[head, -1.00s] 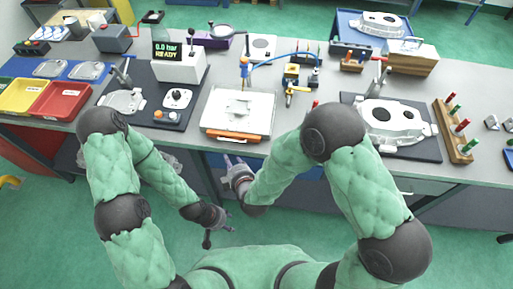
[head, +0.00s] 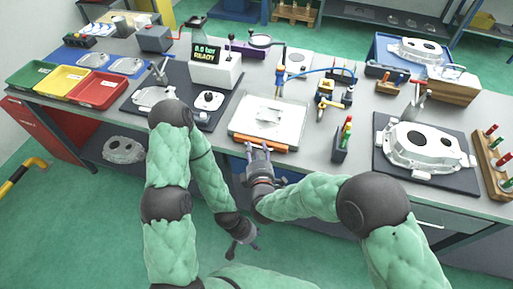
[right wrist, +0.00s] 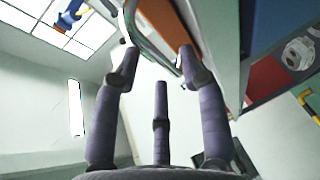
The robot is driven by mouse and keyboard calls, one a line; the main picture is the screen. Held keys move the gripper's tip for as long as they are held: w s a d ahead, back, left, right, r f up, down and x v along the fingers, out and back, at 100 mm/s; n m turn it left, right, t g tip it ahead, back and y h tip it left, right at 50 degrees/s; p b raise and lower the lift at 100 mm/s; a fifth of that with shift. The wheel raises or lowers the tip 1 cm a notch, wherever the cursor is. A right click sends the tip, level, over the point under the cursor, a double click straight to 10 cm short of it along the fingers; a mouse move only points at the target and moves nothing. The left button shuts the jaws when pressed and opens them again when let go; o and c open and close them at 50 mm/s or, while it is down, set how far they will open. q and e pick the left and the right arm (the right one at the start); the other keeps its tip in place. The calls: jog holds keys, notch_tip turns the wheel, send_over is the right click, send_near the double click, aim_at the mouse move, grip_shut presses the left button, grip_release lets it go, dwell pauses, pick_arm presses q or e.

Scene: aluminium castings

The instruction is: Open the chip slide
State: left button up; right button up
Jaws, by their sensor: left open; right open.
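A white tray (head: 285,108) with a light plate on it lies at the table's front edge. An orange bar (head: 262,142) runs along its front, which looks like the chip slide's front. My right gripper (head: 257,150) is open with its fingers spread just below and in front of the bar. I cannot tell whether they touch it. My left gripper (head: 247,240) is open and empty, low in front of the table.
A pressure unit (head: 214,70) and a dark mat with castings stand left of the tray. A block with coloured handles (head: 343,140) and a large casting (head: 425,148) are to the right. Coloured bins (head: 97,90) sit far left.

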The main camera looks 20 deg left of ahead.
pick_arm(q)
jog(key=shift+f, duration=0.4)
pick_arm(e)
jog(key=shift+x, duration=1.3)
jog(key=shift+c, duration=0.3)
grip_shut()
jog(key=shift+s, duration=0.4)
jog(key=s+p, duration=0.1)
jog(key=s, duration=0.5)
jog(key=shift+a+f+p, duration=0.1)
jog(key=shift+p, duration=0.25)
pick_arm(q)
jog(key=shift+s+r, duration=0.85)
jog(key=shift+r, duration=0.25)
pick_arm(e)
jog(key=shift+o, duration=0.3)
grip_release()
